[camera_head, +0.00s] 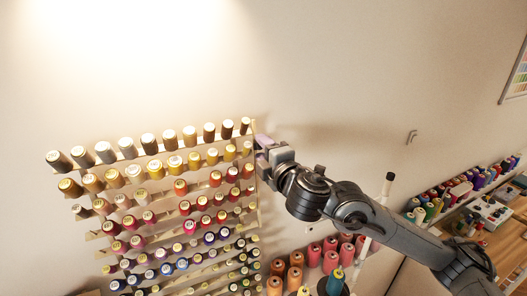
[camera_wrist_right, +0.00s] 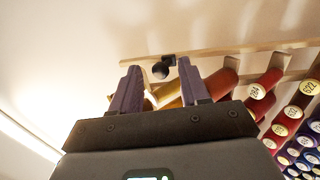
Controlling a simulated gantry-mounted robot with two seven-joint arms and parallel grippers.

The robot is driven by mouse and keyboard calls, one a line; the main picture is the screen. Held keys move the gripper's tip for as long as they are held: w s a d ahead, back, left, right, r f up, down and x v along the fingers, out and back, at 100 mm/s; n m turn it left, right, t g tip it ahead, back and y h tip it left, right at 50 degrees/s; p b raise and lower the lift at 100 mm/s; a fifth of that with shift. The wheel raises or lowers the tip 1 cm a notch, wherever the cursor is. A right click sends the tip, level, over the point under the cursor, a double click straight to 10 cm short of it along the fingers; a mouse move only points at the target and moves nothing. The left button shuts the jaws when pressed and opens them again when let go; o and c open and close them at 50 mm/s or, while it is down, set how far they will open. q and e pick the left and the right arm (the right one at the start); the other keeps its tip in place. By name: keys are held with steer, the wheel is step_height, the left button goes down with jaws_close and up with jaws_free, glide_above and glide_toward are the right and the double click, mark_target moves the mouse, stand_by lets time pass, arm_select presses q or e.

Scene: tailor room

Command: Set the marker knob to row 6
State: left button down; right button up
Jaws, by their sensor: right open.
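The marker knob (camera_wrist_right: 160,71) is a small dark round knob with a black bracket on the pale wooden side rail (camera_wrist_right: 230,47) of the thread rack. In the right wrist view it shows between the two purple-grey fingers of my right gripper, just past their tips. The fingers are apart, with nothing clamped between them. In the head view my right gripper (camera_head: 262,150) is at the rack's right edge, beside the upper rows, and the knob is hidden there. No row numbers can be read. My left gripper is not in view.
The thread rack (camera_head: 254,212) has several rows of coloured spools (camera_head: 180,187) left of the gripper. Red and orange cones (camera_head: 313,254) stand below my right arm. A wall hook (camera_head: 411,136) is to the right. The wall above the rack is clear.

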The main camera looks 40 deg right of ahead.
jaws_close()
stand_by(0.3)
step_height(320, 180, down, 9)
steer(key=b, duration=0.8)
steer(key=shift+s+b, duration=0.3)
steer(key=shift+s, duration=0.1)
steer(key=shift+a+r, duration=0.1)
steer(key=shift+r, duration=0.05)
jaws_free()
